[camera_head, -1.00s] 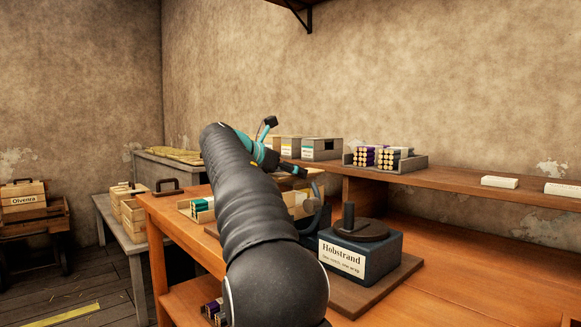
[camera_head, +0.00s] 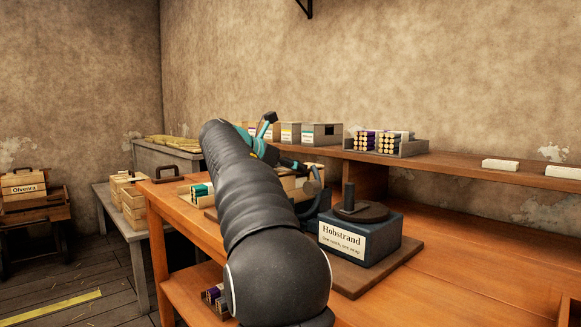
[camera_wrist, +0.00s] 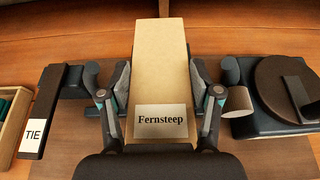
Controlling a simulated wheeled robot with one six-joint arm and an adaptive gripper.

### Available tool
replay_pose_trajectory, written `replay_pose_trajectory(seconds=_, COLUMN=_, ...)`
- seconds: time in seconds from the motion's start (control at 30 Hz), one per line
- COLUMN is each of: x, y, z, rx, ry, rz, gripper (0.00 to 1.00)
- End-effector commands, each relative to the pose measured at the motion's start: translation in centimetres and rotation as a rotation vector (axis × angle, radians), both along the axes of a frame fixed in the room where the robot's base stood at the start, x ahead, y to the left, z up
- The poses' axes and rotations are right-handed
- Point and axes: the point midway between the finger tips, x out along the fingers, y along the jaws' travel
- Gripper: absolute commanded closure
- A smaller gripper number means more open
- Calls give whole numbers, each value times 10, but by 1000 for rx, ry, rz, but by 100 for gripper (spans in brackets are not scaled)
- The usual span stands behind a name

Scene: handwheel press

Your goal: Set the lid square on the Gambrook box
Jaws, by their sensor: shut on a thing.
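In the wrist view, my gripper (camera_wrist: 160,85) is shut on a long pale tan piece with a "Fernsteep" label (camera_wrist: 162,121), one finger on each long side. Whether this piece is a lid or a whole box I cannot tell. No label reading Gambrook shows in either view. In the head view my arm covers most of the work spot, and only part of a pale box (camera_head: 288,187) shows beside the wrist.
The blue Hobstrand press base (camera_head: 360,236) with a dark round plate stands right of the arm. A dark bar marked TIE (camera_wrist: 41,110) lies left of the held piece. A shelf (camera_head: 470,177) runs along the wall.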

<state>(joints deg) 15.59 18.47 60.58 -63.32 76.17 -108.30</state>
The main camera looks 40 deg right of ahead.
Motion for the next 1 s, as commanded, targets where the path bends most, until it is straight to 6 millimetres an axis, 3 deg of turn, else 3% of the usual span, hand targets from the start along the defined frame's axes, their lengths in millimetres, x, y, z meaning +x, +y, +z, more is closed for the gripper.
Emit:
replay_pose_trajectory(seconds=0.83, x=0, y=2, z=-2, rx=0, ry=0, rz=1, gripper=69)
replay_pose_trajectory(seconds=0.87, x=0, y=2, z=-2, rx=0, ry=0, rz=1, gripper=31)
replay_pose_trajectory(seconds=0.97, x=0, y=2, z=-2, rx=0, ry=0, rz=0, gripper=7)
replay_pose_trajectory(seconds=1.0, x=0, y=2, z=-2, rx=0, ry=0, rz=0, gripper=7)
